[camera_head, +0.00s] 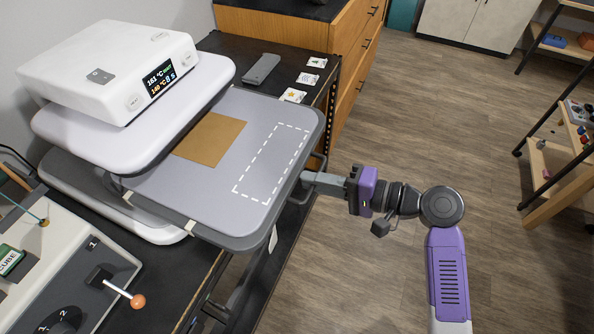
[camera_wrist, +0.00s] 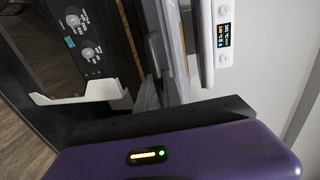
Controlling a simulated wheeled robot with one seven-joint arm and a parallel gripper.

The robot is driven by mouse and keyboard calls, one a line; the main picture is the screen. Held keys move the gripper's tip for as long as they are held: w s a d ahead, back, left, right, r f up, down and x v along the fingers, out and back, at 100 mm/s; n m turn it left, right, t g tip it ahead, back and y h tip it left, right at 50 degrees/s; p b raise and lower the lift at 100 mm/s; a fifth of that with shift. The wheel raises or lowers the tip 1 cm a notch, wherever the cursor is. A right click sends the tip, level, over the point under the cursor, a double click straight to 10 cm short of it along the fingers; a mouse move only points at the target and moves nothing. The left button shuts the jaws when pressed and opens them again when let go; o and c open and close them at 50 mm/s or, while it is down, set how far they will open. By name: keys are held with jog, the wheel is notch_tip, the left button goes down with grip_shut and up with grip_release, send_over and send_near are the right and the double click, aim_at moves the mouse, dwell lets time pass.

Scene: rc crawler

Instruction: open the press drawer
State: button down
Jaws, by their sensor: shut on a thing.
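The white heat press (camera_head: 110,75) stands at the upper left with a lit display. Its grey press drawer (camera_head: 262,190) sticks out to the right from under the upper plate, with much of its top exposed. A brown square sheet (camera_head: 209,138) and a dashed white rectangle lie on the drawer's top. My gripper (camera_head: 309,179) is shut on the drawer handle (camera_head: 318,160) at the drawer's right edge. In the wrist view, the handle (camera_wrist: 154,50) runs along the drawer's edge, and my gripper's purple body fills the bottom. The exact finger contact is small and partly hidden.
A black table (camera_head: 285,62) carries the press, a grey block (camera_head: 261,69) and several small cards. A console with an orange-knobbed lever (camera_head: 137,300) is at the lower left. Wooden shelves (camera_head: 565,150) stand at the far right. The floor (camera_head: 430,130) between is clear.

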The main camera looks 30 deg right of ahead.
jog(key=f+p+v, duration=0.1)
jog(key=f+v, duration=0.1)
jog(key=v, duration=0.7)
jog(key=shift+s+d, duration=0.1)
jog(key=shift+s, duration=0.05)
jog(key=c, duration=1.5)
grip_release()
jog(key=b+v, duration=0.1)
jog(key=v, duration=0.6)
jog(key=shift+s+d, duration=0.2)
jog(key=shift+s, duration=0.15)
jog(key=shift+r, duration=0.15)
